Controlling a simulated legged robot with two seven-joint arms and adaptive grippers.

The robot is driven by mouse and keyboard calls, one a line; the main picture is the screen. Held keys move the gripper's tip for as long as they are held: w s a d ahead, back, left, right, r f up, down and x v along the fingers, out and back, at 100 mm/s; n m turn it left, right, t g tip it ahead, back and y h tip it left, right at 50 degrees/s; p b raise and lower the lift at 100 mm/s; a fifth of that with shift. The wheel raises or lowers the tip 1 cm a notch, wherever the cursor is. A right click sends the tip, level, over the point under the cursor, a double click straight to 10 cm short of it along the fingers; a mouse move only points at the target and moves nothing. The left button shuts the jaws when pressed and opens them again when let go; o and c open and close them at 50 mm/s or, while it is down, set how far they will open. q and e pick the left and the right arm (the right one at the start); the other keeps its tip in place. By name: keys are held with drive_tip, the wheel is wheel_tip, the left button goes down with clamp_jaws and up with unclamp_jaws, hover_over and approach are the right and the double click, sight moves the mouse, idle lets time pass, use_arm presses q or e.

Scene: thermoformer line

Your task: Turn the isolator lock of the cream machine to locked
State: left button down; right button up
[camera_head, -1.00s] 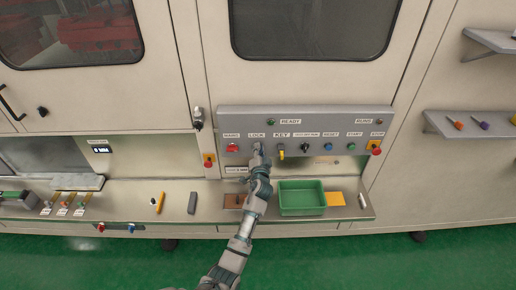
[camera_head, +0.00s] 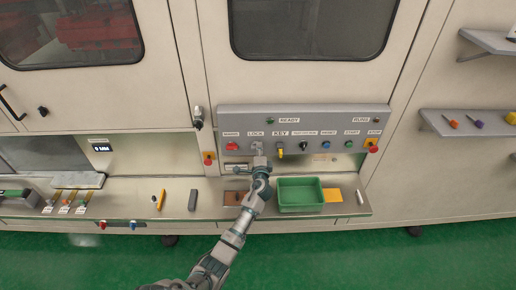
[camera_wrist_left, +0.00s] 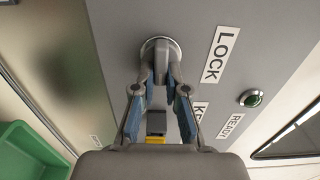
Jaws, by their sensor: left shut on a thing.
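The isolator lock (camera_wrist_left: 161,46) is a grey knob on a round plate, beside the LOCK label (camera_wrist_left: 221,55) in the left wrist view. My left gripper (camera_wrist_left: 161,84) is shut on the lock's grip, with one fingertip on each side. In the head view the lock (camera_head: 257,145) sits on the grey control panel (camera_head: 222,118) of the cream machine (camera_head: 190,75), mostly hidden behind my left gripper (camera_head: 258,157). I cannot read the lock's exact setting. My right gripper is not in view.
A red MAINS switch (camera_head: 232,146) sits left of the lock and a yellow key (camera_head: 280,152) close to its right. Below stand a green tray (camera_head: 300,208) and an orange card (camera_head: 333,195) on the ledge. A red stop button (camera_head: 374,149) is at the panel's right.

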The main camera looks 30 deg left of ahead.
use_arm(q)
drive_tip(key=shift+d+f+m, duration=0.3)
drive_tip(key=shift+d+f, duration=0.1)
drive_tip(key=shift+f, duration=0.1)
drive_tip(key=c, duration=1.2)
unclamp_jaws()
drive_tip(key=shift+c, duration=0.2)
drive_tip(key=shift+o, duration=0.2)
drive_tip(key=shift+d+r, duration=0.1)
drive_tip(key=shift+r, duration=0.05)
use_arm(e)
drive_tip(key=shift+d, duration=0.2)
use_arm(q)
drive_tip(key=v, duration=1.2)
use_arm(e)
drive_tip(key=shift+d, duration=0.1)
